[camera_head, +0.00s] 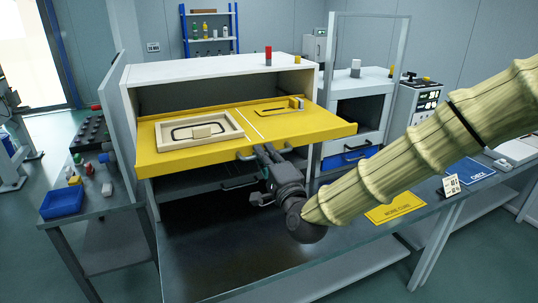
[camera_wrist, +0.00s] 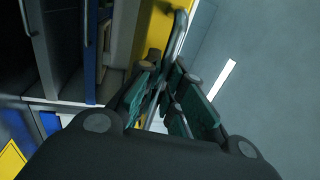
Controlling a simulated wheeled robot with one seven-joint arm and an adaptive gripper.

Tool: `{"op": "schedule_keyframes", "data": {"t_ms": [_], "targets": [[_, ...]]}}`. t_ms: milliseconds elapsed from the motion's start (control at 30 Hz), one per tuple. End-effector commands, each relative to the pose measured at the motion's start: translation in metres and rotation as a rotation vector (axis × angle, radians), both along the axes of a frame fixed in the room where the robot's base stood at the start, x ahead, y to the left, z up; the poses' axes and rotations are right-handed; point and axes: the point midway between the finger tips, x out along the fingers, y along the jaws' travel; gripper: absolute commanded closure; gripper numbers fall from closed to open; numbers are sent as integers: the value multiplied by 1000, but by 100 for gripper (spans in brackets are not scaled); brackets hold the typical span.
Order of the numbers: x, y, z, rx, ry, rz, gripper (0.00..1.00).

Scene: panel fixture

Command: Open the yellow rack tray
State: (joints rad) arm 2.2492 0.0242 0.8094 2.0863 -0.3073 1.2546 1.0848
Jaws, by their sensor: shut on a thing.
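The yellow rack tray (camera_head: 200,150) sticks out well past the front of the white rack cabinet (camera_head: 220,70). A metal bar handle (camera_head: 246,157) runs along its front face. My gripper (camera_head: 265,152) is at the middle of this front edge, shut on the handle. In the wrist view, my gripper's green-padded fingers (camera_wrist: 168,95) close around the handle (camera_wrist: 178,35), with the yellow front beside it. The fingers hide part of the handle.
A wooden frame (camera_head: 198,131) and a small latch-like part (camera_head: 296,103) sit on the tray. A second cabinet with a blue drawer (camera_head: 350,156) stands to the right. A blue bin (camera_head: 62,202) is on the left side table. The bench front (camera_head: 230,250) is clear.

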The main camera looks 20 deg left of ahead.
Motion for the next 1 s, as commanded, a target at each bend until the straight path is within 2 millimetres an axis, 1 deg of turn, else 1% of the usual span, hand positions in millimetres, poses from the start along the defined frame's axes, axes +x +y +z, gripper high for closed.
{"op": "schedule_keyframes", "data": {"t_ms": [133, 167, 200, 267, 300, 667, 767, 867, 1000], "targets": [[0, 0, 0, 0, 0, 0, 100], [0, 0, 0, 0, 0, 0, 89], [0, 0, 0, 0, 0, 0, 81], [1, -1, 0, 0, 0, -1, 70], [1, -1, 0, 0, 0, -2, 68], [-1, -3, -1, 0, 0, -2, 68], [-7, -9, -2, 1, 1, -2, 68], [-17, -19, -5, 0, 2, -2, 68], [-35, -38, -10, 0, 3, -2, 68]]}}
